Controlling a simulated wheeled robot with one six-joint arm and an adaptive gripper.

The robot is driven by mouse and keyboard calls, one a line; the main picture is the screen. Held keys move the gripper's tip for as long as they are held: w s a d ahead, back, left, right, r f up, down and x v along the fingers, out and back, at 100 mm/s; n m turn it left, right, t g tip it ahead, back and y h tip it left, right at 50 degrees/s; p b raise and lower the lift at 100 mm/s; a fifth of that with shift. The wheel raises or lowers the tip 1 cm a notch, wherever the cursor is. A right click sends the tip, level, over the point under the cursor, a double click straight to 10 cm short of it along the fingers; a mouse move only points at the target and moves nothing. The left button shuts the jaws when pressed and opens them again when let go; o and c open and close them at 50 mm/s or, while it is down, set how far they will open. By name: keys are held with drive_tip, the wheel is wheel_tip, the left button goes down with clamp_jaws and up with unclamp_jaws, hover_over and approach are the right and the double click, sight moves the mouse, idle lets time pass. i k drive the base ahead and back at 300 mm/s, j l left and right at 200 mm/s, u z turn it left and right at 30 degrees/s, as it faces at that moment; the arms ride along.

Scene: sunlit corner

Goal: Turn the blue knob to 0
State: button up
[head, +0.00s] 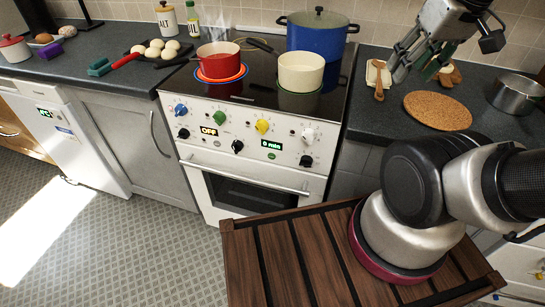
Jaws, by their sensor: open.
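The blue knob (181,110) is at the far left of the upper row on the white stove's front panel. Its pointer and the marks around it are too small to read. My gripper (414,64) is open and empty at the upper right, above the dark counter to the right of the stove. It is well apart from the blue knob, and nothing blocks the view of the knob. A red pot (218,60) stands at the left front of the black cooktop, on an orange disc with a blue edge.
Green (219,118), yellow (262,126) and white (308,135) knobs share the row; black knobs sit below. A display (209,130) reads OFF. A cream pot (300,70) and blue pot (318,32) stand on the cooktop. A cork mat (437,110) lies below my gripper. Floor before the stove's left is clear.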

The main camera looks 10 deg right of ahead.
sight(181, 110)
drive_tip(key=i+j+u, duration=0.1)
drive_tip(key=u, duration=0.3)
drive_tip(key=i+u, duration=0.1)
drive_tip(key=u, duration=0.3)
